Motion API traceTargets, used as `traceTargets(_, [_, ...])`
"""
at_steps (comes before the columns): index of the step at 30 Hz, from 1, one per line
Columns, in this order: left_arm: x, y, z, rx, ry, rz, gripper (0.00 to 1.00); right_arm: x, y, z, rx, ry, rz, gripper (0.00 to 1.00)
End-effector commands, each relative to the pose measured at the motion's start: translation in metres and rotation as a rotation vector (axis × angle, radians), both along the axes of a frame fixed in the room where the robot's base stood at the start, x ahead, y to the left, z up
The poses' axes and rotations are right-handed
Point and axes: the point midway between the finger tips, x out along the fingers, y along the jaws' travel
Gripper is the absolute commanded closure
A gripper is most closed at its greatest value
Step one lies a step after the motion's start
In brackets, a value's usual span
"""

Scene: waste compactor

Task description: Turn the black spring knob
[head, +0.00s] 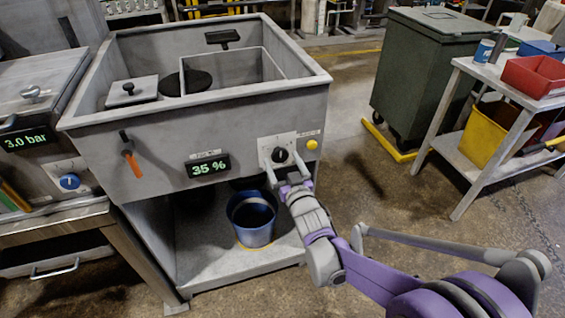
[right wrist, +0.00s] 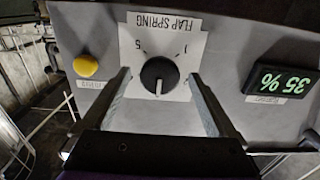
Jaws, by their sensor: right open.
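The black spring knob (head: 281,156) sits on a pale plate on the front of the grey compactor. In the right wrist view the knob (right wrist: 159,76) shows upside down on its "FLAP SPRING" plate (right wrist: 150,36), with a white pointer line towards the picture's bottom. My right gripper (head: 279,168) is at the knob in the head view. In the right wrist view its two fingers (right wrist: 159,84) are open, one on each side of the knob, with a gap on both sides. My left gripper is not in view.
A yellow button (head: 312,144) is right of the knob plate, and a "35 %" display (head: 208,167) is to its left. An orange-handled lever (head: 131,160) is farther left. A blue bucket (head: 252,222) stands on the shelf below. A green bin (head: 425,70) stands at the right.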

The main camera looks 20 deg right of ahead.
Motion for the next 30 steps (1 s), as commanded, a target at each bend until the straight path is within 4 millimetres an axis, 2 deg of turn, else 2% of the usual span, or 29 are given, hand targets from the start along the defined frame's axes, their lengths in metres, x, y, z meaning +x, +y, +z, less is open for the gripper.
traceTargets(8, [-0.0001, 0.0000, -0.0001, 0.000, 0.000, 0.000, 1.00, 0.0019, 0.0003, 0.0001, 0.000, 0.000, 0.000, 0.07])
traceTargets(11, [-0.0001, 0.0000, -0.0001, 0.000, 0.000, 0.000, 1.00, 0.0018, 0.0003, 0.0001, 0.000, 0.000, 0.000, 0.22])
traceTargets(22, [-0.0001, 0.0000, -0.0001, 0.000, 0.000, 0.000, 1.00, 0.0016, 0.0003, 0.0001, 0.000, 0.000, 0.000, 0.88])
traceTargets(23, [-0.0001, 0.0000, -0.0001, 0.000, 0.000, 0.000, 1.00, 0.0016, 0.0003, 0.0000, 0.000, 0.000, 0.000, 0.92])
traceTargets(30, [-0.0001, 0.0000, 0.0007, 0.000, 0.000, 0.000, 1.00, 0.0015, 0.0002, 0.0002, -0.026, -0.001, 0.000, 0.92])
